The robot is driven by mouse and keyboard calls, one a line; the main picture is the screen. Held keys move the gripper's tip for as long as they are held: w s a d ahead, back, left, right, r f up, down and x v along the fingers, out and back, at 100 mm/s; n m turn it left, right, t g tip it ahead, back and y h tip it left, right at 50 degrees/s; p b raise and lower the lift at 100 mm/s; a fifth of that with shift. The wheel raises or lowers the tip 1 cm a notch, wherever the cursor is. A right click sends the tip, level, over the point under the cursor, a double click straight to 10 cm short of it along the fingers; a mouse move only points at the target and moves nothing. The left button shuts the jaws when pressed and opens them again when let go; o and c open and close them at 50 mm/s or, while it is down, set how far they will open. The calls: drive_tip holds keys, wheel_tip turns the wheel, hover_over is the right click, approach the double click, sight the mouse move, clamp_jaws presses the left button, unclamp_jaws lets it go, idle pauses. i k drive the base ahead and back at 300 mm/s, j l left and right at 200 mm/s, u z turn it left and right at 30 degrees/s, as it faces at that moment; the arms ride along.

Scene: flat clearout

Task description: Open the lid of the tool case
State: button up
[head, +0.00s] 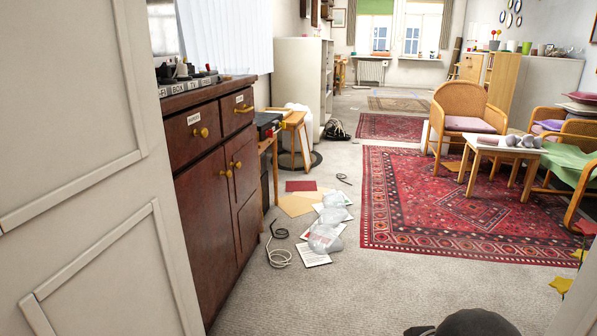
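A dark case (268,120) with a small red part stands on a small wooden table just past the brown cabinet, left of the picture's middle. It is small in the view and partly hidden by the cabinet, so I cannot tell for sure that it is the tool case or how its lid stands. My gripper is not in view. A dark rounded shape at the bottom edge may be part of my arm.
A white door (75,200) fills the left side, beside the brown cabinet (208,215). Papers (297,204), plastic bags (325,238) and a coiled cable (279,257) lie on the floor. The red rug (420,225) and nearby grey carpet are mostly clear; armchairs (462,105) stand right.

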sight(264, 121)
drive_tip(key=i+z, duration=0.15)
drive_tip(key=i, duration=1.05)
drive_tip(key=i+z, duration=0.15)
drive_tip(key=i, duration=1)
drive_tip(key=i+l+u, duration=1)
drive_tip(key=i, duration=0.2)
drive_tip(key=i+l+u, duration=0.5)
drive_tip(key=l, duration=0.35)
drive_tip(key=l+u, duration=0.25)
drive_tip(key=l, duration=0.4)
